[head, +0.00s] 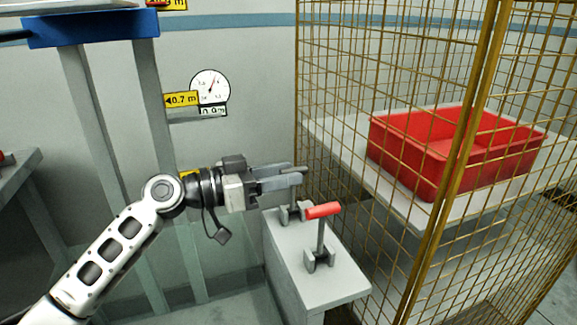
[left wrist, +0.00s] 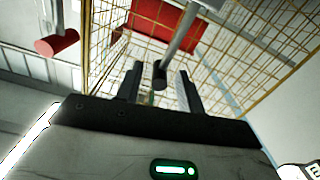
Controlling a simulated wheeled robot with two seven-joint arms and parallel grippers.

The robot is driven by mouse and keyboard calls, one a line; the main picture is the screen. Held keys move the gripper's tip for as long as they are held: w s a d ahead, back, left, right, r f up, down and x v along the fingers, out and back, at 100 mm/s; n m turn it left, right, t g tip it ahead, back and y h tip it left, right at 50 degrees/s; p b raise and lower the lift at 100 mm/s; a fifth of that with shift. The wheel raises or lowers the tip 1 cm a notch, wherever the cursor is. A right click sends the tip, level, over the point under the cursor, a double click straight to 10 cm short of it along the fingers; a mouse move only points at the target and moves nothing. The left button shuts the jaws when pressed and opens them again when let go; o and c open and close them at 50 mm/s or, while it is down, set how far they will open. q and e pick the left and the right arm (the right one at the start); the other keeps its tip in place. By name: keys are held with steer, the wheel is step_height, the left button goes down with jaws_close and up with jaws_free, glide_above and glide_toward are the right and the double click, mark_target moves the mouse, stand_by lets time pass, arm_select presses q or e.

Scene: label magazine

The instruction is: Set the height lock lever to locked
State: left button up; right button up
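Two levers stand on a grey pedestal (head: 326,284) in the head view. The nearer lever has a red handle (head: 322,211), which also shows at the upper left in the left wrist view (left wrist: 57,43). The farther lever has a grey rod and a dark grip (left wrist: 160,75). No label shows which is the height lock lever. My left gripper (head: 302,174) is at the top of the farther lever. In the left wrist view its fingers are apart, with the dark grip between them and gaps visible on both sides. My right gripper is not in view.
A wire cage (head: 466,130) stands close on the right, with a red crate (head: 403,158) on a shelf inside. A dial gauge (head: 210,87) and a yellow 0.7 m sign (head: 181,100) are behind. A blue-topped frame (head: 92,29) stands at the left.

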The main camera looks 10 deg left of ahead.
arm_select(q)
steer(key=shift+x, duration=0.75)
jaws_close()
steer(key=shift+f, duration=0.1)
